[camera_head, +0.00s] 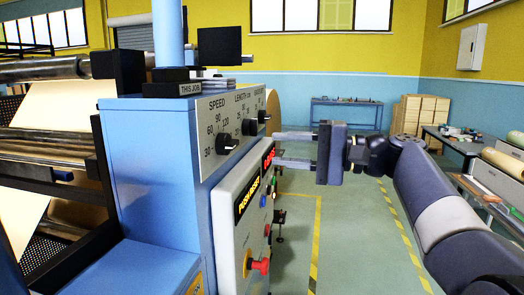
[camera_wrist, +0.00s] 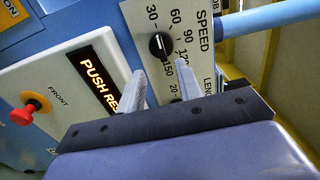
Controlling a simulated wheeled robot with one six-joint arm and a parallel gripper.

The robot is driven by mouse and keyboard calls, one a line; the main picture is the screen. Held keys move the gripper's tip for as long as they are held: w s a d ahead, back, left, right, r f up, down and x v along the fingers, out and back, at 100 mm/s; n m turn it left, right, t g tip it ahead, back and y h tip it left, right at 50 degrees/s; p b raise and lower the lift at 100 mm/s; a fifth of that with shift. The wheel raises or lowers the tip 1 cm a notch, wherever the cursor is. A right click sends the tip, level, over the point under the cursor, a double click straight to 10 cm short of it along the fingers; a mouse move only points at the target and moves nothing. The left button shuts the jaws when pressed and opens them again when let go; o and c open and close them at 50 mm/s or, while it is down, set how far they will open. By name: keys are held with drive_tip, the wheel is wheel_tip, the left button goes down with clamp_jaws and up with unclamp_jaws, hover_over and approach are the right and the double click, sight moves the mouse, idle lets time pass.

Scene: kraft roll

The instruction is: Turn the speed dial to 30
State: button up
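The speed dial (camera_wrist: 160,45) is a black round knob with a light pointer line, on a pale panel marked SPEED with numbers from 30 to 150. The line seems to slant toward the 150 side; its exact reading is too small to tell. In the head view the dial (camera_head: 228,142) is the nearest knob on the blue machine's sloped panel (camera_head: 207,170). My gripper (camera_head: 277,149) is open and empty, to the right of the panel and apart from it. In the wrist view its fingers (camera_wrist: 157,77) are spread, with the dial beyond the gap between their tips.
More knobs (camera_head: 251,127) sit along the same panel. Below is a box with an amber PUSH RESET display (camera_head: 248,200) and a red button (camera_head: 261,266). A paper roll machine (camera_head: 50,120) stands at left. The floor (camera_head: 350,235) right of the machine is clear.

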sight(235, 146)
drive_tip(key=shift+s+d, duration=0.2)
drive_tip(key=shift+d, duration=1)
drive_tip(key=shift+a, duration=0.1)
drive_tip(key=a, duration=0.3)
drive_tip(key=w+a+p, duration=0.1)
drive_tip(key=a, duration=0.6)
drive_tip(key=shift+w+a, duration=0.25)
drive_tip(key=shift+a, duration=0.05)
drive_tip(key=shift+p, duration=0.3)
drive_tip(key=shift+d, duration=0.15)
